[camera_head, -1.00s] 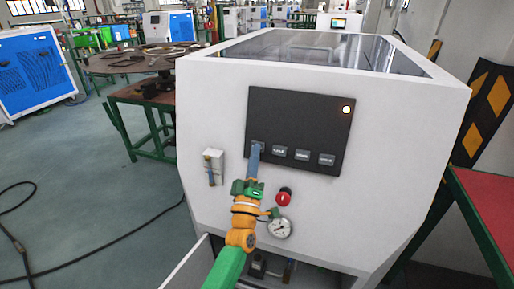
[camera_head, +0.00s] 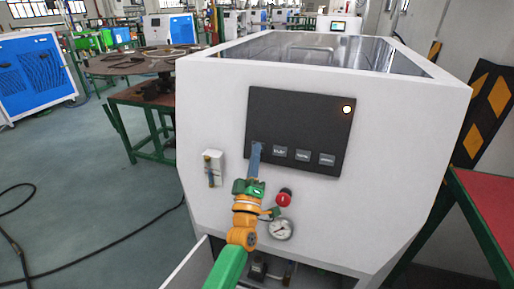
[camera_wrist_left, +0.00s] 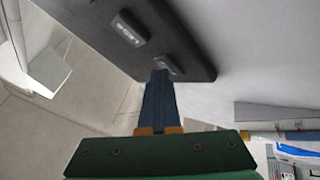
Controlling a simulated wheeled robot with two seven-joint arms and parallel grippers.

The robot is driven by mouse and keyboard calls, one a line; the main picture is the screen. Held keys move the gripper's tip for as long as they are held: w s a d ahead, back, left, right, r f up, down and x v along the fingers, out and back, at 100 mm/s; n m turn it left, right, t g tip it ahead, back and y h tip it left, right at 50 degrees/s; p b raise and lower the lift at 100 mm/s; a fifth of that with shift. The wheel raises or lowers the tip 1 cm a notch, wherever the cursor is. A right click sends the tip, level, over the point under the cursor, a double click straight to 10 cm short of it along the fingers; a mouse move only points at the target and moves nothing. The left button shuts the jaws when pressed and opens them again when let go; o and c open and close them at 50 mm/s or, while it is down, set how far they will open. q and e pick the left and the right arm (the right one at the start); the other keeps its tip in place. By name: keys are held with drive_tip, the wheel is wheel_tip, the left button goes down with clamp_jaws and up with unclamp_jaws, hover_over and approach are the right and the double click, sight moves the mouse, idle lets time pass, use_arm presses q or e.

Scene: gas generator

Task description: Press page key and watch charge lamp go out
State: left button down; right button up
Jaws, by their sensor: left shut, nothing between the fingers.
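The white gas generator has a dark control panel (camera_head: 310,115) on its front. The round charge lamp (camera_head: 347,110) at the panel's upper right glows yellow-white. A row of small keys runs along the panel's lower part, with the keys (camera_head: 280,151), (camera_head: 302,155) and (camera_head: 327,160) visible. My left gripper (camera_head: 256,147) is shut and empty, its blue fingertips at the leftmost key position, which they hide. In the left wrist view the fingertips (camera_wrist_left: 160,75) meet a key (camera_wrist_left: 168,66) near the panel's edge; contact cannot be told for sure. My right gripper is out of view.
Below the panel are a red button (camera_head: 284,197) and a pressure gauge (camera_head: 281,229), close to my left wrist. A small white switch box (camera_head: 212,168) is at the left. An open lower compartment (camera_head: 265,268) lies under the arm.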

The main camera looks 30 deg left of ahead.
use_arm(q)
drive_tip(key=shift+s+d+r+p, duration=0.1)
drive_tip(key=shift+s+r+p, duration=0.05)
drive_tip(key=shift+s+p, duration=0.25)
drive_tip(key=shift+s+d+r+p, duration=0.1)
drive_tip(key=shift+s+p, duration=0.3)
drive_tip(key=s+p, duration=0.1)
drive_tip(key=s+r+p, duration=0.1)
drive_tip(key=s, duration=0.1)
drive_tip(key=s+d+p, duration=0.1)
drive_tip(key=p, duration=0.1)
drive_tip(key=shift+s+r, duration=0.2)
drive_tip(key=shift+s, duration=0.1)
idle(0.3)
